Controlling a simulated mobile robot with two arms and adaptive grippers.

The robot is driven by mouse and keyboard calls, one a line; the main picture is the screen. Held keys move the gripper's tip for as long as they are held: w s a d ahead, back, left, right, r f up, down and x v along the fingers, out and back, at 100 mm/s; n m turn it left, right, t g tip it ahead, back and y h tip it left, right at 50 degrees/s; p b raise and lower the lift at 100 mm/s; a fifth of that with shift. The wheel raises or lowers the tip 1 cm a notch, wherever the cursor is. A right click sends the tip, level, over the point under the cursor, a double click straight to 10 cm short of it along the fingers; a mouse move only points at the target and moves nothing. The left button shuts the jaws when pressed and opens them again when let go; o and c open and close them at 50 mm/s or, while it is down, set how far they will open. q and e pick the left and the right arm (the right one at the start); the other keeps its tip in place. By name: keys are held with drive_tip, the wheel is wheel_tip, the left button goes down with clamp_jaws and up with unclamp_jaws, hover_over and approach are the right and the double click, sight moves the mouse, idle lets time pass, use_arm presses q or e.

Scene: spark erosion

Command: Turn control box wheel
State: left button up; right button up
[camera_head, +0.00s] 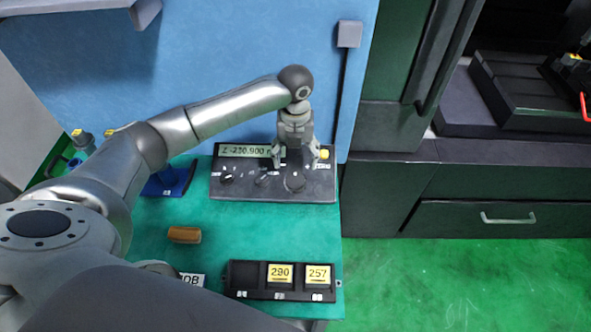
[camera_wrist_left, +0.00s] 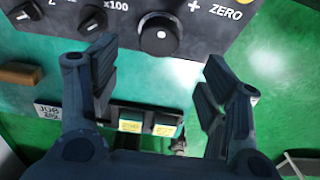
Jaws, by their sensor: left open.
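The control box (camera_head: 225,191) is a dark panel on the green table, with a display reading about "Z -230.900" and a row of knobs. Its wheel (camera_head: 295,183) is the round black knob at the right of the row. In the left wrist view the wheel (camera_wrist_left: 159,37) shows at the top centre, with a white mark on it. My left gripper (camera_head: 296,158) points down over the right part of the box. In the left wrist view its two fingers (camera_wrist_left: 157,80) stand apart with nothing between them, and the wheel appears beyond the gap. Whether a finger touches the box cannot be told.
A black tray (camera_head: 250,281) with yellow labels "290" and "257" lies at the table's front. An orange-brown block (camera_head: 184,235) and a blue item (camera_head: 172,181) lie to the left. A blue panel (camera_head: 250,60) rises behind; a dark machine (camera_head: 480,180) stands right.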

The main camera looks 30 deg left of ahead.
sight(295, 179)
use_arm(q)
wheel_tip(295, 179, down, 8)
drive_tip(key=shift+a+f+p, duration=0.1)
drive_tip(key=shift+p, duration=0.95)
drive_tip(key=shift+f, duration=0.2)
use_arm(e)
drive_tip(key=r, duration=0.1)
drive_tip(key=w+r, duration=0.1)
drive_tip(key=shift+w+a+r, duration=0.15)
drive_tip(key=shift+w+r, duration=0.15)
drive_tip(key=shift+r, duration=0.05)
use_arm(q)
drive_tip(key=shift+c, duration=0.9)
drive_tip(key=c, duration=0.9)
drive_tip(key=shift+o, duration=0.2)
use_arm(e)
drive_tip(key=shift+s+a, duration=0.1)
drive_tip(key=shift+s, duration=0.1)
use_arm(q)
drive_tip(key=shift+n, duration=0.4)
use_arm(e)
drive_tip(key=shift+r, duration=0.15)
